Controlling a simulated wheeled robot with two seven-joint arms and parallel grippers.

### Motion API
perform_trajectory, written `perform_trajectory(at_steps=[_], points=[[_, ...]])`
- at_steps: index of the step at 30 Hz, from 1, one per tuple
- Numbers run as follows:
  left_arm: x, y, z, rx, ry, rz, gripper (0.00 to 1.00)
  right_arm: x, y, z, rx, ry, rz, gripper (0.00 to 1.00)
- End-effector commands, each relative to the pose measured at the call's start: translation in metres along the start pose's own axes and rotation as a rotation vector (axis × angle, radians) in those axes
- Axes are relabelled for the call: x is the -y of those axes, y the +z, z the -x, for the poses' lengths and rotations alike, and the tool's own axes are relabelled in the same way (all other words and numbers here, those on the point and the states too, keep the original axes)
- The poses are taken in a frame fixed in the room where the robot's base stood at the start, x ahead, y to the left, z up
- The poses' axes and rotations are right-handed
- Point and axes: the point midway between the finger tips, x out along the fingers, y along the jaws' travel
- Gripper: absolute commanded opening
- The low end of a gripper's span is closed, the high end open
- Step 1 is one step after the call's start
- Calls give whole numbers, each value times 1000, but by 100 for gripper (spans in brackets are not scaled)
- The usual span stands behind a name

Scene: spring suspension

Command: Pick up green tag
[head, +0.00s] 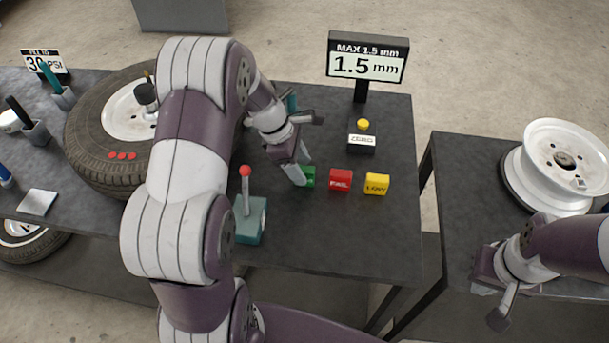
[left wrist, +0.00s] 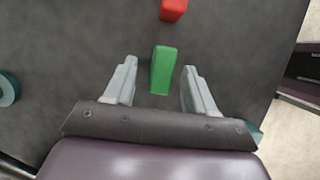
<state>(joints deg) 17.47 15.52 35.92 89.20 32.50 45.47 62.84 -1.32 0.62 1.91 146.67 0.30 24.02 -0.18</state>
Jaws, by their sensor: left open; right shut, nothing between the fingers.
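The green tag (head: 309,177) is a small green block on the dark table, partly hidden by my left gripper in the head view. In the left wrist view the green tag (left wrist: 163,70) lies between and slightly ahead of the two fingers of my left gripper (left wrist: 158,85), with gaps on both sides. My left gripper (head: 303,172) is open and low over the table at the tag.
A red tag (head: 341,180) and a yellow tag (head: 377,184) stand in a row to the right. A teal lever box with a red knob (head: 245,171) is to the left. A 1.5 mm display (head: 367,67) and ZERO button box (head: 361,144) are behind. A tire (head: 100,178) lies left.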

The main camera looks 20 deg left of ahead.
Motion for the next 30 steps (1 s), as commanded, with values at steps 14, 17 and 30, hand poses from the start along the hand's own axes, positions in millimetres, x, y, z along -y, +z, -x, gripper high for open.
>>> perform_trajectory(at_steps=[14, 17, 30], points=[[1, 0, -32, -1, 1, -2, 39, 0, 0, 0, 0, 0, 0, 0], [1, -1, -32, -1, 1, -2, 6, 0, 0, 0, 0, 0, 0, 0], [0, 4, -22, -1, 2, -3, 0, 0, 0, 0, 0, 0, 0, 0]])
